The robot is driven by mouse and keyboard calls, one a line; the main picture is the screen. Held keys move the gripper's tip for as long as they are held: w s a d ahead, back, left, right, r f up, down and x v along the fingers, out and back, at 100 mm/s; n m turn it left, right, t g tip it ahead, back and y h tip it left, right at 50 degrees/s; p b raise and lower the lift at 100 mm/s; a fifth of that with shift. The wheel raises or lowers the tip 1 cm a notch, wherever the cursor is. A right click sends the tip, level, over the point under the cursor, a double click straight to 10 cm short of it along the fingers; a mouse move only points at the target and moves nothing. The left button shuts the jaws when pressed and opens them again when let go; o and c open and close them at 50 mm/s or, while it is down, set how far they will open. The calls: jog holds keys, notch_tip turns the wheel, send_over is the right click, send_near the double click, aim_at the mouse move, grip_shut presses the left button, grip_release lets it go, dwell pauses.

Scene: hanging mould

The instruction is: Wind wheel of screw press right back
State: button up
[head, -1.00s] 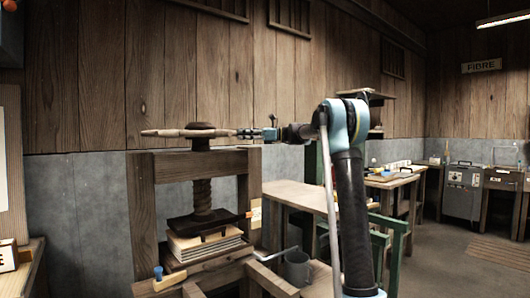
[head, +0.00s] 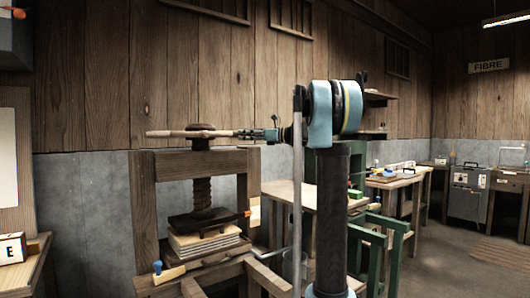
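The screw press (head: 143,205) is a wooden frame at the left of the head view. Its wheel (head: 198,131) sits on top of the threaded screw (head: 201,190), with a long wooden bar reaching left and right. A dark pressing plate (head: 203,221) at the screw's foot rests on or just above a stack of pale sheets or boards (head: 198,241); I cannot tell which. My gripper (head: 262,135) is at the right end of the bar, its fingers around or against the bar tip. The fingers are too small to tell if they are shut.
A wooden bench (head: 290,194) stands right behind my arm, with a green frame (head: 392,225) beside it. A grey mug (head: 295,264) is partly hidden by my arm. A blue-knobbed tool (head: 166,271) lies at the press's front. Open floor lies at right.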

jog(key=v, duration=1.5)
jog(key=s+a+f+n+g+h, duration=0.1)
jog(key=s+a+f+n+h, duration=0.1)
jog(key=s+a+f, duration=0.2)
jog(key=shift+s+a+f, duration=0.3)
jog(key=shift+s+f, duration=0.45)
jog(key=shift+s, duration=0.1)
